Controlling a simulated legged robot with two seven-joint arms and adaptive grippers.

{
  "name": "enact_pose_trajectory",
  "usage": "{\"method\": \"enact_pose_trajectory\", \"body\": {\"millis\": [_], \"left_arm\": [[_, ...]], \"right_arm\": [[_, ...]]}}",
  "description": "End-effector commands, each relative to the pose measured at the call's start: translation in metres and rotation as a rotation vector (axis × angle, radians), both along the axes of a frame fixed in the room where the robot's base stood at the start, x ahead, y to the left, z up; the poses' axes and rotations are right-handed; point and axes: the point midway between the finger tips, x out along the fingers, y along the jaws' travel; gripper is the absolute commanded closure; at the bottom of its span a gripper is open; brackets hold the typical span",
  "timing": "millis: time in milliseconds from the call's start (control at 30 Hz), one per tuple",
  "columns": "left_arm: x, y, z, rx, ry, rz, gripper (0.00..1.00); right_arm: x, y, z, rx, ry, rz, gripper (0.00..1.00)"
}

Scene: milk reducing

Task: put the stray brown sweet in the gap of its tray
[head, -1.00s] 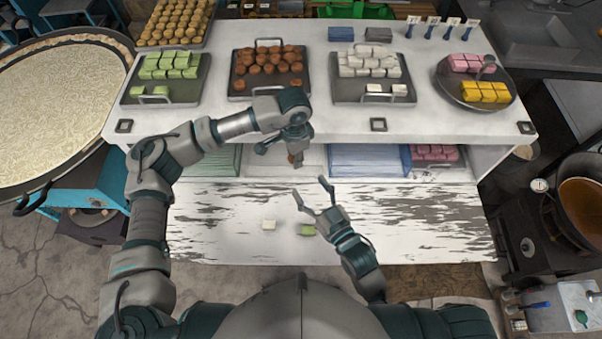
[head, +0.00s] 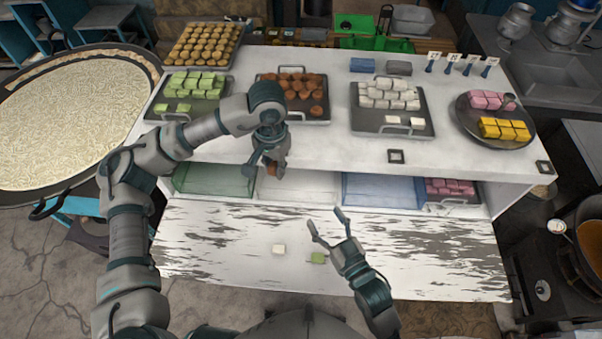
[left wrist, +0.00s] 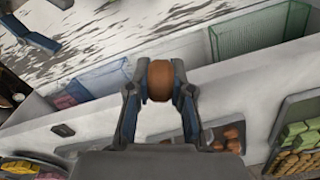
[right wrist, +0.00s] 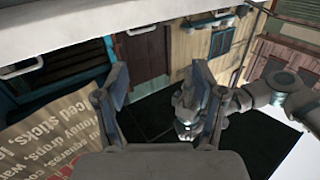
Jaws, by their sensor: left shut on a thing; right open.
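My left gripper (head: 271,163) is shut on the brown sweet (left wrist: 160,81), which sits between both fingertips in the left wrist view. In the head view the sweet (head: 272,170) hangs in front of the counter's front edge, above the lower shelf. The tray of brown sweets (head: 318,113) lies on the counter just behind the left gripper. My left forearm hides its left part, so I cannot see the gap clearly. My right gripper (head: 326,227) is open and empty above the lower white board. Its open fingers also show in the right wrist view (right wrist: 160,95).
Trays of green sweets (head: 166,108) and white sweets (head: 385,128) flank the brown tray. A round tray (head: 470,125) holds pink and yellow sweets. A white sweet (head: 279,249) and a green sweet (head: 317,258) lie on the lower board (head: 420,255).

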Motion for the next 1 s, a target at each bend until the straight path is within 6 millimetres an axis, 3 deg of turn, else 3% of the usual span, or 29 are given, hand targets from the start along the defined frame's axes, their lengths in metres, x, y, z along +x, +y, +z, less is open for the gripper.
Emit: {"method": "enact_pose_trajectory", "body": {"millis": [167, 367, 500, 700, 867, 1000], "left_arm": [[0.0, 0.0, 0.0, 0.0, 0.0, 0.002, 1.0], [0.0, 0.0, 0.0, 0.0, -0.001, 0.001, 1.0], [-0.001, 0.0, 0.001, -0.001, -0.002, 0.001, 1.0], [-0.002, 0.0, 0.001, 0.0, -0.002, 0.0, 1.0], [-0.002, 0.0, 0.001, 0.0, -0.002, 0.0, 1.0], [-0.001, 0.0, 0.0, -0.001, -0.002, 0.0, 1.0]], "right_arm": [[0.029, 0.007, 0.018, 0.025, 0.068, 0.098, 0.3], [0.054, 0.018, 0.06, 0.004, 0.203, 0.295, 0.3], [0.053, 0.019, 0.093, -0.058, 0.28, 0.422, 0.3], [0.041, 0.013, 0.125, -0.151, 0.348, 0.532, 0.3], [0.036, 0.012, 0.133, -0.184, 0.369, 0.566, 0.3], [0.041, 0.024, 0.128, -0.184, 0.375, 0.572, 0.3]]}}
